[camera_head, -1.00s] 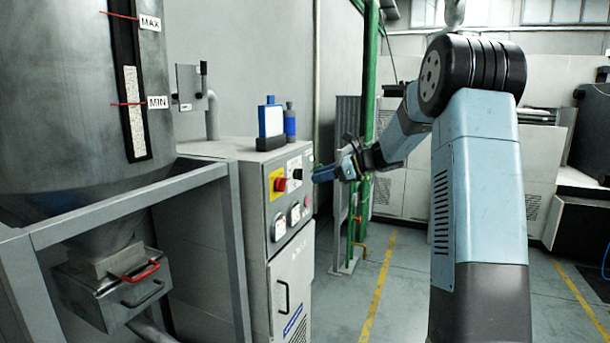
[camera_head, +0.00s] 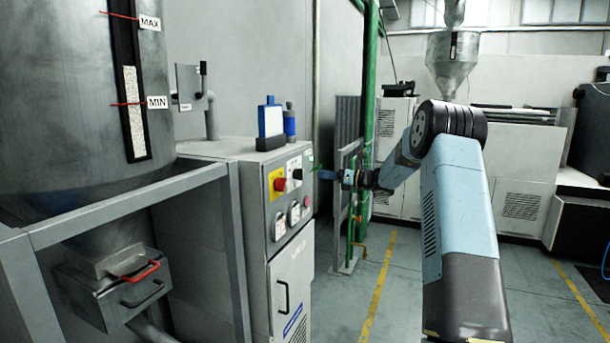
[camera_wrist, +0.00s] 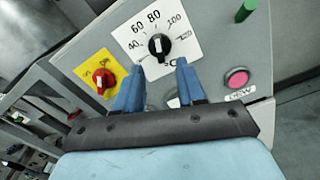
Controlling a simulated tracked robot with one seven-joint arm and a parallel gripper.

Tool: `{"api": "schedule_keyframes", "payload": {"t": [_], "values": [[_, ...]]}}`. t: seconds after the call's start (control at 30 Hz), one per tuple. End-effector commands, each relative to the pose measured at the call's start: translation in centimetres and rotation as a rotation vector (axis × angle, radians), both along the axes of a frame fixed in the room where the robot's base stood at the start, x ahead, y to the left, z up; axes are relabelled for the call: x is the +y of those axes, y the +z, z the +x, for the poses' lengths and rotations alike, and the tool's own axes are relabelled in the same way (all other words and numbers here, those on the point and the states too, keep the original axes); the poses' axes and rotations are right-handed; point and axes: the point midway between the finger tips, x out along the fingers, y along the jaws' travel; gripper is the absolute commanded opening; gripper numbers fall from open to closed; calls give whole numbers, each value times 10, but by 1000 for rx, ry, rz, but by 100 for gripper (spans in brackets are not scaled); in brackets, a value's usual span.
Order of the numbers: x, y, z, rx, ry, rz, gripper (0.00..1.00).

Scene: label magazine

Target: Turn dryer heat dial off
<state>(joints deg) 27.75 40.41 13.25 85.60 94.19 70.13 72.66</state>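The heat dial (camera_wrist: 159,45) is a black knob with a white mark on a white scale plate with temperature numbers, on the grey control panel. It shows in the head view (camera_head: 297,174) on the cabinet's front. My gripper (camera_wrist: 160,75) has its two blue fingers apart, with nothing between them. In the wrist view the dial lies just beyond and between the fingertips. In the head view my gripper (camera_head: 326,175) is beside the panel, its tips apart from the dial as far as I can see.
A red knob on a yellow plate (camera_wrist: 102,78) is left of the dial. A pink button (camera_wrist: 237,78) and a green knob (camera_wrist: 246,10) are to the right. The dryer cabinet (camera_head: 255,240) stands beside a hopper frame (camera_head: 130,210). Floor to the right is clear.

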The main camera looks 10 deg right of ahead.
Motion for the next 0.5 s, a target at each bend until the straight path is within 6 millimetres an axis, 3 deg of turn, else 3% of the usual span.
{"api": "schedule_keyframes", "payload": {"t": [0.2, 0.5], "values": [[33, -1, 23, 0, 3, -2, 39], [62, 0, 45, 0, 2, 0, 39]]}}
